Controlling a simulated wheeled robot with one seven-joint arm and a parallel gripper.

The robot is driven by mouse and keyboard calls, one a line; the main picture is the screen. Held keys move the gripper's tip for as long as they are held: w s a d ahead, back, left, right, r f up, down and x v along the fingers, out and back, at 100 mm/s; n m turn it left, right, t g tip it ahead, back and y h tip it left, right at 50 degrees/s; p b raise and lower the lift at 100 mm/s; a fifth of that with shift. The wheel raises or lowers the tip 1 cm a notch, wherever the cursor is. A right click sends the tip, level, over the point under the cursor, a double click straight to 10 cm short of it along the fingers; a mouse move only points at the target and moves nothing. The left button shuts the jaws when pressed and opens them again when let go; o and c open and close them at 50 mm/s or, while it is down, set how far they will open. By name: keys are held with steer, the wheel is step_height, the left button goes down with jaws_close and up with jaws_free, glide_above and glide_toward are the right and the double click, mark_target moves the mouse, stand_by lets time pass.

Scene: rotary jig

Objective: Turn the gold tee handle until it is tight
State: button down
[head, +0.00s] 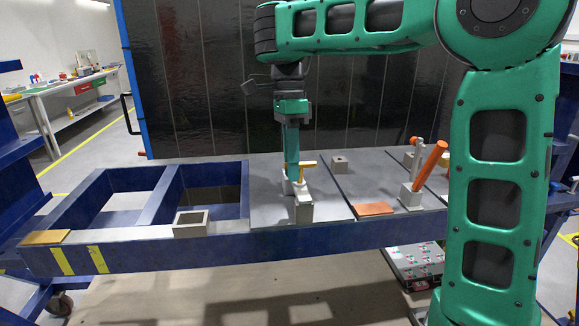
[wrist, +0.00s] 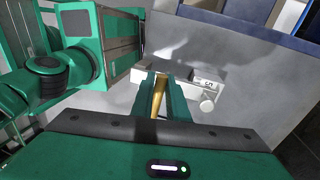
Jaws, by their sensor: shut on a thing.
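The gold tee handle (head: 308,165) shows in the head view as a short yellow bar at my gripper's fingertips, on top of a small grey fixture (head: 303,205). In the wrist view the gold bar (wrist: 159,97) lies between my two fingers. My gripper (head: 292,172) points straight down and is shut on the handle; it also shows in the wrist view (wrist: 160,88). The grey fixture (wrist: 205,75) with a round knob (wrist: 207,103) sits under and beside the fingers in the wrist view. The fingers hide part of the handle and its stem.
The fixture stands on a grey plate of a blue bench (head: 150,255). A small block (head: 340,164) stands behind, and a square grey socket (head: 190,224) at the front left. Open bays lie at the left.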

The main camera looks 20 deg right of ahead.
steer(key=shift+w, duration=0.15)
steer(key=c, duration=1.8)
jaws_free()
steer(key=shift+o, duration=0.2)
steer(key=shift+r, duration=0.25)
steer(key=shift+w+r, duration=0.2)
steer(key=shift+r, duration=0.9)
step_height(320, 180, up, 8)
steer(key=w, duration=0.2)
steer(key=shift+d+f, duration=0.15)
